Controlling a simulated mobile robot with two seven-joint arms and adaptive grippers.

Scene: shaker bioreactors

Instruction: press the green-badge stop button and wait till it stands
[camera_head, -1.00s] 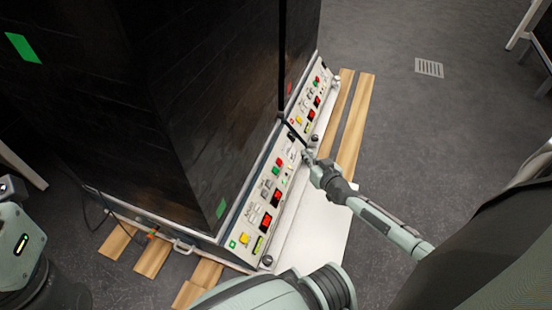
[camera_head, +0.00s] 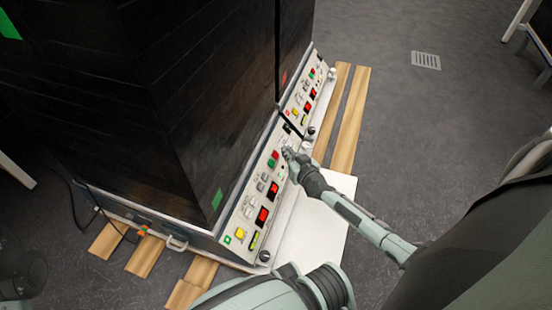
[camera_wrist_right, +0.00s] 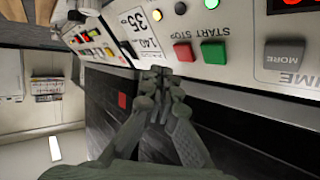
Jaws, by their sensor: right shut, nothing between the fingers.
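The dark near shaker bears a green badge (camera_head: 216,198) low on its side. Its sloped control panel (camera_head: 232,215) carries a red button (camera_head: 275,154) beside a green one (camera_head: 271,163). In the wrist view the red stop button (camera_wrist_right: 184,51) sits left of the green start button (camera_wrist_right: 213,52), with START and STOP lettering above them. My right gripper (camera_head: 287,152) is shut and empty by the panel's far end. In the wrist view its fingertips (camera_wrist_right: 155,74) are just left of and below the red button, with no clear contact.
A second shaker with a red badge (camera_head: 284,78) and a similar panel (camera_head: 305,92) adjoins behind. Wooden slats (camera_head: 348,125) lie beneath. A white sheet (camera_head: 318,222) lies before the near panel. A cable (camera_head: 82,197) hangs at left; open floor lies right.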

